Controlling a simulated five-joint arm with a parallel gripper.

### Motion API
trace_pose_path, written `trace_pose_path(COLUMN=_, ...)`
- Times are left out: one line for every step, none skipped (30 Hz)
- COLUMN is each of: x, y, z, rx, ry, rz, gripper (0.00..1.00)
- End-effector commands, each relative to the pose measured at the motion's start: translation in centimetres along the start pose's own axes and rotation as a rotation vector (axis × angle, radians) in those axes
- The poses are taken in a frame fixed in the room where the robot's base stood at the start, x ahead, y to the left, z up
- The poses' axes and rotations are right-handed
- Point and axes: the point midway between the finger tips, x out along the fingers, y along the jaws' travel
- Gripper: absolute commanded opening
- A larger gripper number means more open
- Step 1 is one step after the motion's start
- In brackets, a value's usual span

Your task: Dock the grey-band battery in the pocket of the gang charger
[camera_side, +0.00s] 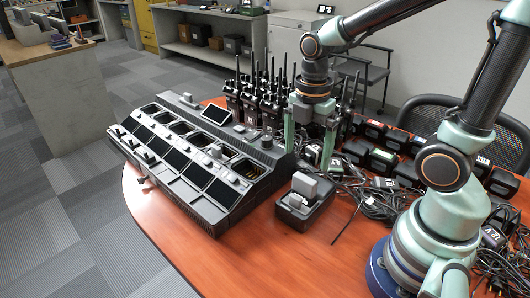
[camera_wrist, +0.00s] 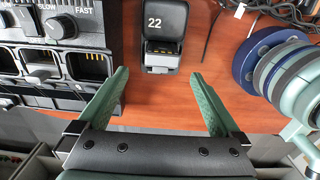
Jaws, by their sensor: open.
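A grey battery (camera_side: 313,187) stands in a small black single charger (camera_side: 308,212) on the wooden table, right of the gang charger. In the wrist view a dark block marked 22 (camera_wrist: 165,14) with a grey band (camera_wrist: 161,47) lies ahead, between the lines of my fingers; I cannot tell battery from charger there. The gang charger (camera_side: 243,205) is a long dark sloped unit with several pockets; one empty pocket with gold contacts (camera_wrist: 87,67) shows in the wrist view. My gripper (camera_side: 308,158) is open and empty above and behind the single charger; its fingers (camera_wrist: 159,77) are wide apart.
Several black radios (camera_side: 262,100) with antennas stand behind my gripper. Tangled black cables (camera_side: 375,200) and more battery units (camera_side: 385,160) crowd the table's right side. Bare wood (camera_side: 270,255) is free in front of the single charger.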

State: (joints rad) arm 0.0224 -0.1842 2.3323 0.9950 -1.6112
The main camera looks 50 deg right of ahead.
Motion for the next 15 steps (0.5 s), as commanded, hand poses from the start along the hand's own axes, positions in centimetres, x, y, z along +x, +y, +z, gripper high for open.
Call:
trace_pose_path(x=1.1, y=-0.1, z=0.0, rx=0.001, ry=0.0, rz=-0.007, gripper=1.0)
trace_pose_path(x=1.6, y=-0.1, z=0.0, rx=0.001, ry=0.0, rz=-0.008, gripper=1.0)
trace_pose_path(x=2.2, y=-0.1, z=0.0, rx=0.002, ry=0.0, rz=-0.006, gripper=1.0)
trace_pose_path(x=2.7, y=-0.1, z=0.0, rx=0.002, ry=0.0, rz=-0.006, gripper=1.0)
trace_pose_path(x=3.1, y=-0.1, z=0.0, rx=0.002, ry=0.0, rz=-0.006, gripper=1.0)
trace_pose_path(x=3.5, y=-0.1, z=0.0, rx=0.002, ry=0.0, rz=-0.005, gripper=1.0)
trace_pose_path(x=3.8, y=-0.1, z=0.0, rx=0.003, ry=0.0, rz=-0.004, gripper=1.0)
trace_pose_path(x=4.0, y=-0.1, z=0.0, rx=0.003, ry=0.0, rz=-0.002, gripper=1.0)
trace_pose_path(x=4.2, y=-0.1, z=0.0, rx=0.003, ry=0.0, rz=-0.001, gripper=1.0)
trace_pose_path(x=4.4, y=-0.1, z=0.0, rx=0.003, ry=0.0, rz=-0.001, gripper=1.0)
trace_pose_path(x=4.5, y=-0.1, z=0.0, rx=0.003, ry=0.0, rz=0.0, gripper=1.0)
trace_pose_path(x=4.8, y=-0.1, z=0.0, rx=0.003, ry=0.0, rz=-0.001, gripper=1.0)
trace_pose_path(x=5.0, y=-0.2, z=0.1, rx=0.004, ry=0.0, rz=-0.003, gripper=1.0)
trace_pose_path(x=5.3, y=-0.2, z=0.1, rx=0.004, ry=0.0, rz=-0.003, gripper=1.0)
trace_pose_path(x=5.9, y=-0.3, z=0.1, rx=0.004, ry=0.0, rz=-0.005, gripper=1.0)
